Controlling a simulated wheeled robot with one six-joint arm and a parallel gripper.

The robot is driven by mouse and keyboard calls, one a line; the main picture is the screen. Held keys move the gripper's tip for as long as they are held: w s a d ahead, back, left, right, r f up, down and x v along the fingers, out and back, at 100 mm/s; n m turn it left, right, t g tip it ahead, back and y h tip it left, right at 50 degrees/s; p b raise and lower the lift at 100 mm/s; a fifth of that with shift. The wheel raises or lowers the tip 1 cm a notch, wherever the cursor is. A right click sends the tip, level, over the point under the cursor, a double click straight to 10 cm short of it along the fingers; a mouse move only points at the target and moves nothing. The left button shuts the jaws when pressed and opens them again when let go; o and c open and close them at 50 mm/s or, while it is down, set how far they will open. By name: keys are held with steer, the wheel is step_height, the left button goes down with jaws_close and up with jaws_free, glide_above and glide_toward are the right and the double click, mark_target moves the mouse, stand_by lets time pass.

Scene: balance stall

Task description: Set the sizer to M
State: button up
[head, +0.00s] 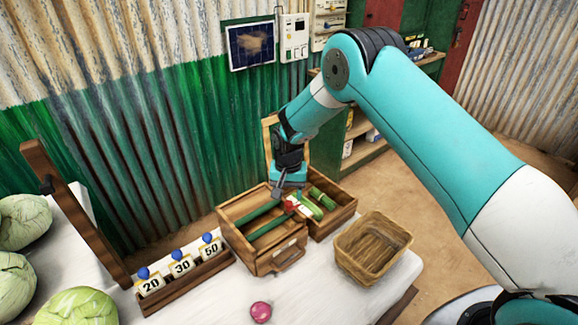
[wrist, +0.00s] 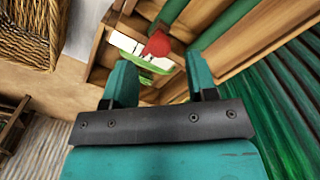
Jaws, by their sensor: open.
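The sizer seems to be the wooden box (head: 283,262) with green bars in its open top, left of centre on the table. At its right side is a red knob (head: 291,206) by a white strip; both also show in the wrist view, with the red knob (wrist: 157,44) beside the white marked strip (wrist: 124,42). The strip's letters are too small to read, so I cannot tell the setting. My gripper (head: 289,187) is above the box, close to the knob. In the wrist view my gripper (wrist: 161,80) has its fingers apart, with the knob just beyond them, not between them.
An adjoining wooden compartment (head: 345,208) holds green produce. A wicker basket (head: 372,250) stands to the right. Number cards 20, 30 and 50 stand in a wooden rack (head: 186,285) at left, near cabbages (head: 75,306). A pink round item (head: 261,312) lies in front on the white cloth.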

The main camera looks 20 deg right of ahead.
step_height(320, 180, up, 14)
steer(key=b, duration=0.3)
steer(key=shift+d+f, duration=0.1)
